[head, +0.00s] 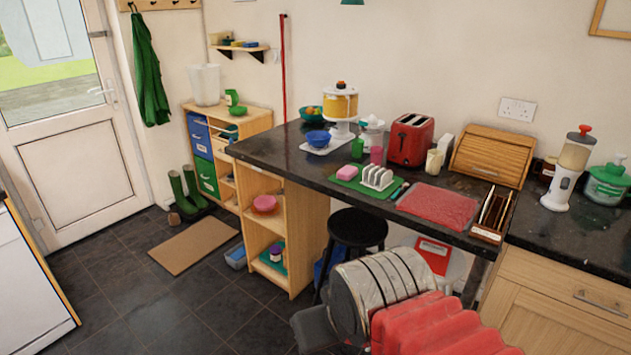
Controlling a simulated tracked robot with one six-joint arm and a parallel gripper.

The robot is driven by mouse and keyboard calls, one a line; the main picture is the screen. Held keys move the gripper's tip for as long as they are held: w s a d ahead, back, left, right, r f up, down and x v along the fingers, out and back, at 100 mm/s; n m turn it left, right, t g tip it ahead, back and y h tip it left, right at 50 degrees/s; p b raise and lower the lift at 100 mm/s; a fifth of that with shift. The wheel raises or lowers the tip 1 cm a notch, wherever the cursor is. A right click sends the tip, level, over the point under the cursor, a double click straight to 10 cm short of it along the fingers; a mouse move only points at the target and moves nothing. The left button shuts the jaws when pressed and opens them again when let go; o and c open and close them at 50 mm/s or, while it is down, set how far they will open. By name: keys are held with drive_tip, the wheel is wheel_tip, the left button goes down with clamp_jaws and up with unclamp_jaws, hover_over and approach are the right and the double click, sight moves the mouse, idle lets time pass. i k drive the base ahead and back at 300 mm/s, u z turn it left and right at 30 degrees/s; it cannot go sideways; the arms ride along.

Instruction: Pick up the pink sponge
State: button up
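The pink sponge (347,173) is a small pink block in the head view. It lies on a green mat (362,188) on the dark granite worktop (300,160), just left of a white toast rack (378,177). Its top and near side show clearly. A metal cylinder and a red ridged part at the bottom of the view look like my own arm, well in front of and below the sponge. I can make out no gripper fingers.
A pink cup (376,155) and a green cup (357,148) stand behind the sponge. The red toaster (411,140) is behind right. A red mat (438,206) lies to the right. A black stool (357,229) stands below the worktop's front edge. The floor at left is mostly clear.

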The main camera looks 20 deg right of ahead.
sight(347, 172)
drive_tip(key=u, duration=0.1)
drive_tip(key=k, duration=0.25)
drive_tip(key=u, duration=0.35)
drive_tip(key=i, duration=2.6)
drive_tip(key=z, duration=1.3)
drive_tip(key=i, duration=0.85)
drive_tip(key=z, duration=0.55)
